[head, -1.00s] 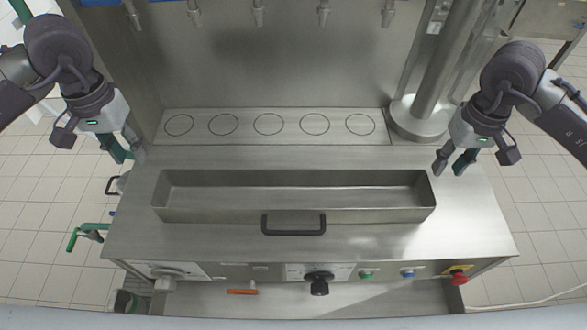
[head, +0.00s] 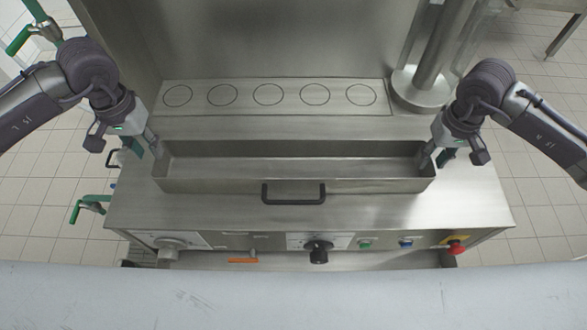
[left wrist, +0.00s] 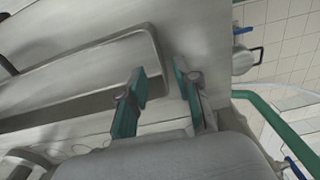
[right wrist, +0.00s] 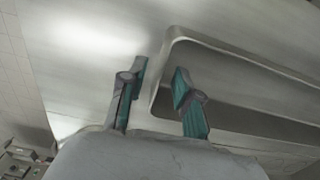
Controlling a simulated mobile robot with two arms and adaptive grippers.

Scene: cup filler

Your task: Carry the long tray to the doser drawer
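The long metal tray (head: 230,185) lies level on the steel machine top, with a black handle (head: 293,200) at its front side. My left gripper (head: 158,152) is at the tray's left end. In the left wrist view its fingers (left wrist: 158,68) are apart, on either side of the tray's end wall (left wrist: 157,50). My right gripper (head: 432,155) is at the right end. In the right wrist view its fingers (right wrist: 160,68) are also apart around the end wall (right wrist: 158,95). I cannot tell whether any finger touches it. No separate doser drawer can be made out.
Behind the tray is a plate (head: 350,106) with several circles. A round column (head: 420,95) stands at the back right. Knobs and buttons, including a black knob (head: 318,250), line the front panel. A pale scuffed surface (head: 300,300) fills the bottom of the head view.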

